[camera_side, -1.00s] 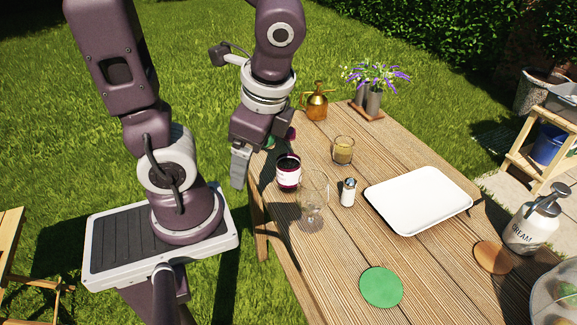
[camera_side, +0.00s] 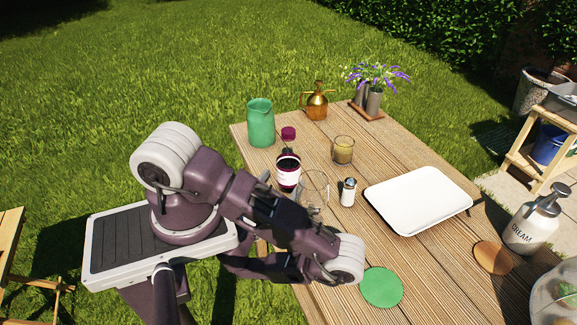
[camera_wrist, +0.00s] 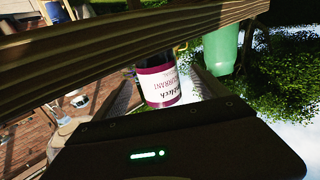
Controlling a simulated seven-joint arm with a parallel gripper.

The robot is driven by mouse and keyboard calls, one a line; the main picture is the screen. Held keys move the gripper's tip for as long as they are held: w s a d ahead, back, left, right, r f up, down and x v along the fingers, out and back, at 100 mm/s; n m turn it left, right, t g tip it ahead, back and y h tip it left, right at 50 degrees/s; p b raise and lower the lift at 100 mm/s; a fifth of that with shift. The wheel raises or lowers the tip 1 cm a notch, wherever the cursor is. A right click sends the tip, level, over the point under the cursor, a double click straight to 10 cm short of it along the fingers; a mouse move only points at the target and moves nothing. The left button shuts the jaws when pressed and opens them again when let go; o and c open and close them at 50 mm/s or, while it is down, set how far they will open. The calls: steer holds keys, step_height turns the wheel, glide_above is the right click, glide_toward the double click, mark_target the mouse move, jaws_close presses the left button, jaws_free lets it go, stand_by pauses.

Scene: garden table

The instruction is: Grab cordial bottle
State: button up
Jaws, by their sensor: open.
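The cordial bottle (camera_side: 288,174), dark red with a white label and a purple cap, stands upright on the left part of the table. In the wrist view the cordial bottle (camera_wrist: 161,84) appears upside down, its label between my two fingers. My gripper (camera_wrist: 160,76) is open, with a finger to either side of the bottle in the picture. I cannot tell how far the fingertips are from it. The gripper body hides the bottle's upper part in the wrist view.
A clear glass (camera_side: 313,190) and a shaker (camera_side: 348,192) stand right of the bottle. A green pitcher (camera_side: 261,122), amber sprayer (camera_side: 317,103) and candle glass (camera_side: 343,150) stand behind. A white tray (camera_side: 418,200) lies right. The table edge (camera_wrist: 120,50) crosses the wrist view.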

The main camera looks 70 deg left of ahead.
steer(key=x, duration=0.8)
steer(key=shift+w, duration=0.15)
jaws_close()
